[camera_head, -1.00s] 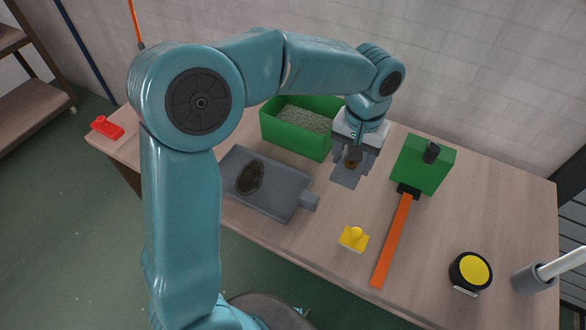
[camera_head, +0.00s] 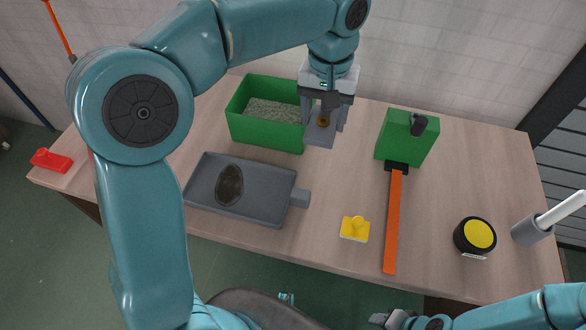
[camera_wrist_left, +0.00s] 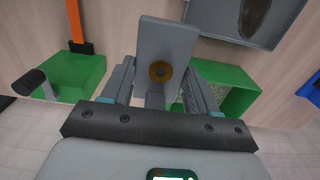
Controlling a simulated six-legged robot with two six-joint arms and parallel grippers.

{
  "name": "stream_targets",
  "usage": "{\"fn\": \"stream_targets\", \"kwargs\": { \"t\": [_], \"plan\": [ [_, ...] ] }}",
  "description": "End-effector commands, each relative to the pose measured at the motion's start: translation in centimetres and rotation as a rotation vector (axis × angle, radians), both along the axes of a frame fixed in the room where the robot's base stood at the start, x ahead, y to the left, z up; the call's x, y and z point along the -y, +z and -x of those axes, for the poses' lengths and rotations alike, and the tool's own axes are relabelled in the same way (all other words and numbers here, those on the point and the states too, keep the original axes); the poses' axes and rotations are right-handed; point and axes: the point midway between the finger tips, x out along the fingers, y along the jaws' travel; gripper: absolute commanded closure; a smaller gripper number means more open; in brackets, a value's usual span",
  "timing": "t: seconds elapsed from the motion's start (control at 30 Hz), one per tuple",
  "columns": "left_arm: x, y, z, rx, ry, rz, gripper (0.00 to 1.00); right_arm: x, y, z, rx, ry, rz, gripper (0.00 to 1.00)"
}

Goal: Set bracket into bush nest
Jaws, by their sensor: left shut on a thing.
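The bracket (camera_head: 320,134) is a grey plate with a round brass bush in it. My left gripper (camera_head: 325,117) is shut on it and holds it beside the right end of the green bin. In the left wrist view the bracket (camera_wrist_left: 165,38) stands out between the fingers (camera_wrist_left: 160,88), its brass bush facing the camera. My right gripper (camera_head: 380,319) shows only in part at the bottom edge of the head view, and its jaws are unclear. I cannot tell which thing is the bush nest.
The green bin (camera_head: 262,134) holds grey granules. A grey tray (camera_head: 265,205) with a dark oval patch lies in front. A green block (camera_head: 392,148) with an orange bar (camera_head: 393,225), a yellow piece (camera_head: 355,229), a yellow-topped button (camera_head: 475,236) and a grey holder (camera_head: 531,229) stand right.

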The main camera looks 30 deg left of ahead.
Motion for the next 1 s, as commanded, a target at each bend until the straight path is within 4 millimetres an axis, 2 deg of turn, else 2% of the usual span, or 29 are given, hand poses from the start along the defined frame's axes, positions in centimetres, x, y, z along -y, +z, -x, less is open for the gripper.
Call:
{"fn": "stream_targets", "kwargs": {
  "t": [0.03, 0.1, 0.3, 0.4, 0.67, 0.8, 1.0],
  "plan": [
    [0.0, -1.7, 0.1, -0.006, -0.001, -0.002, 0.85, 0.0, -0.5, 0.0, 0.000, 0.000, 0.000, 0.57],
    [0.0, -3.8, 0.1, -0.007, 0.000, -0.001, 0.85, 0.0, -0.8, 0.0, 0.000, 0.000, 0.000, 0.57],
    [0.1, -9.6, 0.0, -0.007, 0.000, -0.001, 0.85, 0.0, -1.4, 0.0, 0.000, 0.000, 0.000, 0.57],
    [0.1, -11.9, 0.0, -0.004, 0.000, -0.001, 0.85, 0.0, -1.5, 0.0, 0.000, 0.000, 0.000, 0.57],
    [-0.1, -14.8, 0.0, -0.003, 0.000, 0.000, 0.85, 0.0, -1.7, 0.0, 0.000, 0.000, 0.000, 0.57],
    [-0.2, -17.2, 0.0, -0.004, -0.001, -0.001, 0.85, 0.0, -1.9, 0.0, 0.000, 0.000, 0.000, 0.57],
    [-0.2, -18.2, -0.1, 0.000, 0.000, 0.000, 0.85, 0.0, -1.9, 0.0, 0.000, 0.000, 0.000, 0.57]
  ]
}}
